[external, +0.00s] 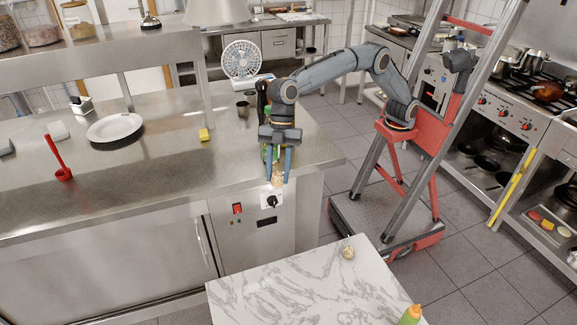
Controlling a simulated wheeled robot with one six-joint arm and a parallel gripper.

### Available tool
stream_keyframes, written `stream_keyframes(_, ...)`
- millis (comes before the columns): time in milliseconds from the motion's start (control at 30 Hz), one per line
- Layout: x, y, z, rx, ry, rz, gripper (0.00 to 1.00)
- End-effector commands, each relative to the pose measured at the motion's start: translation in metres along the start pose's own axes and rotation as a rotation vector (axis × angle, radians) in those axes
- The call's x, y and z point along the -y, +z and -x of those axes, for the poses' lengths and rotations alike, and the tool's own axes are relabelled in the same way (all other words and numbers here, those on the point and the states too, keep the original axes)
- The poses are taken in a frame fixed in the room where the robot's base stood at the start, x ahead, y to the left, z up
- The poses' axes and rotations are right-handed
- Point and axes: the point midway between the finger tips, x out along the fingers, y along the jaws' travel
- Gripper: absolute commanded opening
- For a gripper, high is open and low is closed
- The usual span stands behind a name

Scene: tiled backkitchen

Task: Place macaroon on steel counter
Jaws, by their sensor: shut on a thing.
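My gripper (277,178) points down at the front edge of the steel counter (170,170), near its right end. Its two blue fingers are shut on a small pale beige thing, which looks like the macaroon (277,180). In the picture it overlaps the counter's front face just above the control knob. The fingers hide part of it. I cannot tell its exact height or distance from the counter edge.
On the counter are a white plate (114,128), a yellow block (204,134), a red-handled tool (61,165), a fan (241,60) and a dark cup (243,108).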

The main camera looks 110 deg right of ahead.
Motion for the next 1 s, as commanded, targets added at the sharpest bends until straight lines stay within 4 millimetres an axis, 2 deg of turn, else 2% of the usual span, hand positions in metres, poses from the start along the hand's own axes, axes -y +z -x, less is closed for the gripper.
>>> stream_keyframes(33,-0.017,0.008,0.022,-0.002,0.010,-0.019,0.12)
stream_keyframes(100,-0.038,0.018,0.047,0.000,0.018,-0.036,0.12)
stream_keyframes(400,-0.117,0.075,0.145,0.008,0.041,-0.082,0.12)
stream_keyframes(467,-0.133,0.092,0.157,0.011,0.036,-0.075,0.12)
stream_keyframes(567,-0.160,0.127,0.170,0.019,0.018,-0.035,0.12)
stream_keyframes(700,-0.194,0.182,0.187,0.021,-0.011,0.035,0.12)
stream_keyframes(900,-0.224,0.243,0.205,0.012,-0.042,0.115,0.12)
stream_keyframes(1000,-0.231,0.261,0.210,0.008,-0.052,0.141,0.12)
